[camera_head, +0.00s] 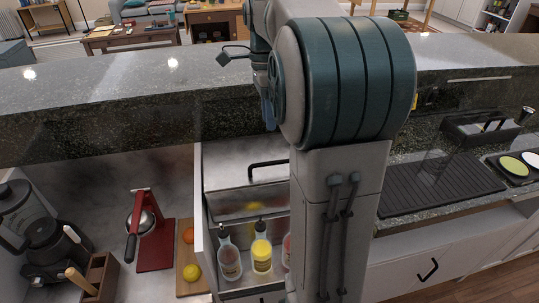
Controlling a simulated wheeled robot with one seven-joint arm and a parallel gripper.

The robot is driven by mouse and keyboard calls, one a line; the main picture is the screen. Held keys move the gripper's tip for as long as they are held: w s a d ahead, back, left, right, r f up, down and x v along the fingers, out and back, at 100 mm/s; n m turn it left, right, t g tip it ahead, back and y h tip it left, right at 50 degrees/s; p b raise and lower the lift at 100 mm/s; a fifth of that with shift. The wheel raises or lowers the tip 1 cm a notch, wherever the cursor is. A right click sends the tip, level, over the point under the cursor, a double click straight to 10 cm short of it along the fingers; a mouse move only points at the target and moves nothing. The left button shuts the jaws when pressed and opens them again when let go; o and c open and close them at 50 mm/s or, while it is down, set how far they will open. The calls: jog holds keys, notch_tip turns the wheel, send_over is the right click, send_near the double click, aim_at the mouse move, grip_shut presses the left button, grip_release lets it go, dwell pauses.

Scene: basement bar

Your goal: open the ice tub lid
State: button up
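The steel ice tub (212,208) is set into the counter below the raised bar ledge. Its lid (228,172) is a shiny metal panel with a black bar handle (268,163). The lid looks shut, and its right part is hidden behind my arm. My arm fills the middle of the view and reaches toward the ledge. The narrow blue-grey end that I take for my gripper (268,108) shows just left of the big arm joint, behind and above the handle in the picture. It looks apart from the handle. Its fingers are mostly hidden.
Bottles (261,256) stand in a rack at the tub's front. A red juicer (150,230), a board with fruit (191,272) and a blender (32,228) are left. A black drain mat (440,188) lies right. The granite ledge (100,105) runs behind the tub.

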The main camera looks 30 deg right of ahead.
aim_at(271, 162)
jog(key=f, duration=0.3)
jog(key=s+f, duration=0.1)
jog(key=f, duration=0.2)
jog(key=s+f+b, duration=0.1)
jog(key=f, duration=0.3)
jog(key=shift+a+f, duration=0.1)
jog(key=shift+a, duration=0.2)
grip_shut()
